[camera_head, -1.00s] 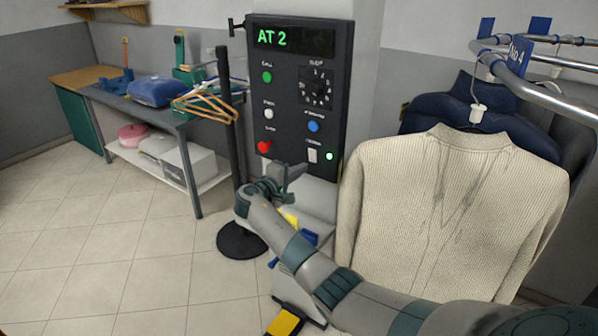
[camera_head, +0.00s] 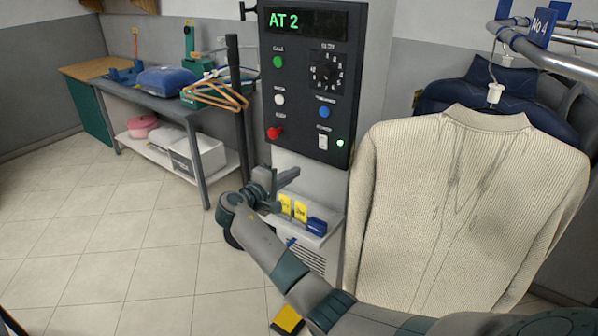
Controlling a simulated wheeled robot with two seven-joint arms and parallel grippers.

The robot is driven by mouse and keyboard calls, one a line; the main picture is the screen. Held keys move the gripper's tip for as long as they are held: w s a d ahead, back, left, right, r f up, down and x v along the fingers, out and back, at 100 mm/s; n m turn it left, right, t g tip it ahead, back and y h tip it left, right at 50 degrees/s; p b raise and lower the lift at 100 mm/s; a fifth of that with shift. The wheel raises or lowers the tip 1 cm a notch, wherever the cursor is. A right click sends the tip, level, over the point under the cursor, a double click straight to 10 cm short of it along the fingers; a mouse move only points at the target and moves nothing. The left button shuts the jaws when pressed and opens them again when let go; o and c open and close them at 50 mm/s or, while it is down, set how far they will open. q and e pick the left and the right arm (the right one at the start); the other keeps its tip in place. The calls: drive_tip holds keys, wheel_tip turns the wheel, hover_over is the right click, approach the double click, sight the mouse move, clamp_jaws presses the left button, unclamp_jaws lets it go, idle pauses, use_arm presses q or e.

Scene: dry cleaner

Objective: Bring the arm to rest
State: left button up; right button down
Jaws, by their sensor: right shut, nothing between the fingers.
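My right arm comes in from the lower right. Its gripper (camera_head: 288,178) is shut and empty, in front of the pale pedestal below the control panel (camera_head: 308,80). It is apart from the panel's buttons as far as I can see. The panel display reads "AT 2", and a small green light glows at its lower right. My left gripper is not in view.
A cream cardigan (camera_head: 462,205) hangs from a rail (camera_head: 550,62) tagged "No 4", close to my right arm. Yellow and blue items (camera_head: 295,208) sit on a ledge below the gripper. A workbench (camera_head: 165,104) stands at left. Tiled floor (camera_head: 110,240) is open.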

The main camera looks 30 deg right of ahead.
drive_tip(key=shift+s+a, duration=0.2)
drive_tip(key=shift+a, duration=0.2)
drive_tip(key=shift+f, duration=0.1)
drive_tip(key=s+a+f+n+y, duration=0.2)
drive_tip(key=f+y, duration=0.1)
drive_tip(key=f, duration=1.1)
drive_tip(key=s+a+f+n+y, duration=0.1)
drive_tip(key=s+f+n+y, duration=0.1)
drive_tip(key=f, duration=1.2)
drive_tip(key=s+a+f+g+y, duration=0.1)
drive_tip(key=s+a+f+y, duration=0.1)
drive_tip(key=s+f, duration=0.7)
drive_tip(key=s+a+f+y, duration=0.3)
drive_tip(key=s+f, duration=0.3)
drive_tip(key=f, duration=0.7)
drive_tip(key=s+a+f+m+g+y, duration=0.1)
drive_tip(key=s+a+f+y, duration=0.1)
drive_tip(key=s+f, duration=0.7)
drive_tip(key=s+a+f+m+g+y, duration=0.1)
drive_tip(key=s+a+f, duration=0.35)
drive_tip(key=s, duration=0.85)
drive_tip(key=s+f+m+g+y, duration=0.1)
drive_tip(key=s+f+m, duration=0.1)
drive_tip(key=s, duration=1.1)
drive_tip(key=s+f+m+g+y, duration=0.1)
drive_tip(key=s+f, duration=0.4)
drive_tip(key=s, duration=0.8)
drive_tip(key=shift+s+a+f+m, duration=0.25)
drive_tip(key=shift+s+a+m, duration=0.15)
drive_tip(key=shift+m, duration=0.2)
